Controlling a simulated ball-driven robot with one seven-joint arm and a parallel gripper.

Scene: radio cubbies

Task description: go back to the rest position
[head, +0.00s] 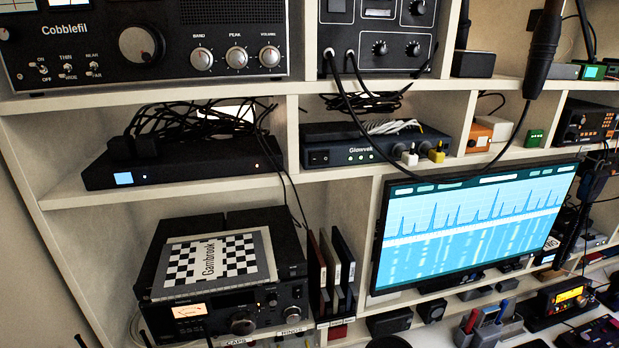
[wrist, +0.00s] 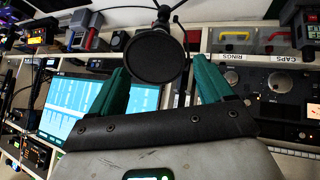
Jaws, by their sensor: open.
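My gripper (wrist: 159,66) shows in the wrist view with two teal fingers spread wide apart. The gap between them holds nothing that I can see gripped. A round black disc (wrist: 155,57), like a microphone pop filter, appears between and beyond the fingertips; I cannot tell how far off it is. The gripper does not show in the head view.
A lit monitor (head: 470,225) stands at right. A black cylinder (head: 543,45) hangs at upper right. The wrist view is upside down.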

